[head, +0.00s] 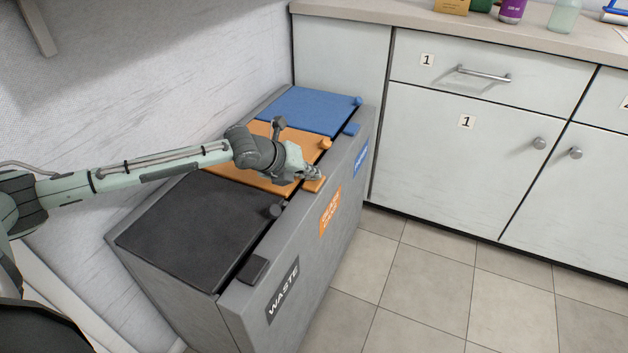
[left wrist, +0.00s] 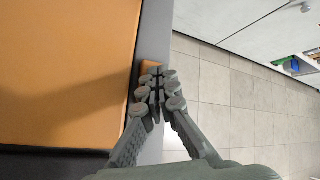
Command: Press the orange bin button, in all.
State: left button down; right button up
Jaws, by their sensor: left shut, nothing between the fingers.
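The orange bin button (head: 314,184) is a small orange block on the front rim of the grey bin unit, in front of the orange lid (head: 262,178). My left gripper (head: 316,174) is shut and empty, its fingertips right at the button. In the left wrist view the shut fingertips (left wrist: 158,80) lie over the button (left wrist: 150,67) and hide most of it. I cannot tell whether they touch it or whether it is pushed down. The orange lid lies flat and looks closed. My right gripper is not in view.
The black waste lid (head: 195,228) with its dark button (head: 253,269) is nearer me. The blue lid (head: 308,108) with its blue button (head: 352,129) is farther back. White cabinets (head: 450,150) stand right of the bins. The tiled floor (head: 420,280) is clear.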

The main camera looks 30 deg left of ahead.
pick_arm(q)
jog(key=shift+f, duration=0.45)
jog(key=shift+a, duration=0.1)
dwell(0.4)
jog(key=shift+s+a+r+p, duration=0.1)
jog(key=shift+a+r+p, duration=0.15)
jog(key=shift+r+p, duration=0.75)
jog(key=shift+f, duration=0.2)
